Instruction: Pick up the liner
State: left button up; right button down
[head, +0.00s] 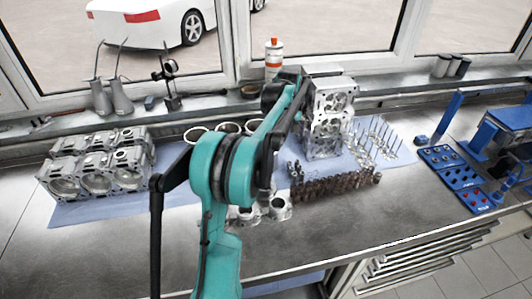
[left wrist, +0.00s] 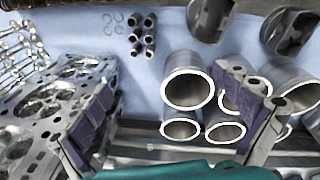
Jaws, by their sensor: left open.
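Silver hollow liners stand on the blue mat; in the head view one (head: 195,134) shows left of my arm, with others beside it, partly hidden by the arm. In the left wrist view several ring-shaped liner ends show, including a large liner (left wrist: 186,84) near the middle and another liner (left wrist: 296,84) at the right. My left gripper (left wrist: 163,84) is open, its purple-padded fingers wide apart. The large liner shows between the fingers, and the right finger covers part of another liner. I cannot tell the height of the fingertips above them. My right gripper is not in view.
A cylinder head (head: 328,115) stands close to the left gripper, with valves (head: 378,140) and springs (head: 335,186) nearby. Pistons (head: 279,207) sit in front. An engine block (head: 97,172) stands at the left. A spray can (head: 273,62) is on the window sill. The bench front is clear.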

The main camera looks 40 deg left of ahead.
pick_arm(q)
jog(key=w+a+f+n+g+p, duration=0.2)
jog(key=a+f+n, duration=0.2)
jog(key=a+f, duration=0.5)
jog(key=shift+h, duration=0.4)
jog(key=f, duration=0.2)
jog(key=a+f+b, duration=0.1)
jog(key=f, duration=0.1)
jog(key=a+f, duration=0.1)
jog(key=f, duration=0.1)
jog(key=shift+w+a+f+b, duration=0.1)
jog(key=shift+f+b, duration=0.1)
jog(key=shift+b, duration=0.15)
jog(key=shift+r, duration=0.1)
jog(key=c, duration=1.2)
jog(key=shift+o, duration=0.2)
